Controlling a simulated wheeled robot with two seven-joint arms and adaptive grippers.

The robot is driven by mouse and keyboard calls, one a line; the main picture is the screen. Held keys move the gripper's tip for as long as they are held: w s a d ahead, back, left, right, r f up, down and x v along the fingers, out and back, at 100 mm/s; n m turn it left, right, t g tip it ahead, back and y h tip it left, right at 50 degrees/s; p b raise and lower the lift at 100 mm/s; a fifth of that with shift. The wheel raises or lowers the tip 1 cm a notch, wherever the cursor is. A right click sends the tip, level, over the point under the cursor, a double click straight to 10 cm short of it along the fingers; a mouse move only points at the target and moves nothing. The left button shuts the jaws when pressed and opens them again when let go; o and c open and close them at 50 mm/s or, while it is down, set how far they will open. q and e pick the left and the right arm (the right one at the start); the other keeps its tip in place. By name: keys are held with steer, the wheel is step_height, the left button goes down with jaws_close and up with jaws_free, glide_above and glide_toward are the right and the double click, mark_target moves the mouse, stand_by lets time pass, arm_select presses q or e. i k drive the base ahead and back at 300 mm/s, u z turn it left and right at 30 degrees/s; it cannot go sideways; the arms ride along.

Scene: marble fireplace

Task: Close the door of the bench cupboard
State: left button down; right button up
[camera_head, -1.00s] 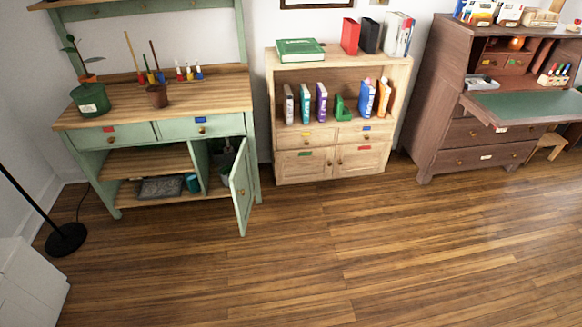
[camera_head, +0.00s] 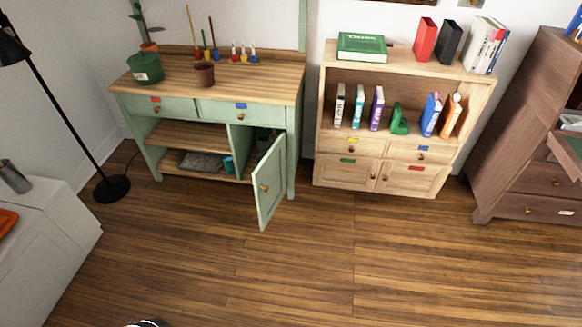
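The green bench (camera_head: 175,137) with a wooden top stands at the upper left. Its cupboard door (camera_head: 269,182), pale green with a small round knob (camera_head: 265,188), stands open at the right end of the bench and swings out toward me over the floor. The cupboard opening (camera_head: 262,142) behind it is dark, and the door hides part of its inside. Neither of my grippers shows in the view.
A wooden bookcase (camera_head: 388,142) stands right of the bench, a brown desk (camera_head: 530,150) at far right. A black floor lamp (camera_head: 112,189) and white cabinet (camera_head: 45,225) are at left. The wooden floor (camera_head: 330,255) before the door is clear.

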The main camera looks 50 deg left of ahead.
mark_target(270, 181)
steer(key=u, duration=0.35)
steer(key=i, duration=0.85)
steer(key=u, duration=0.55)
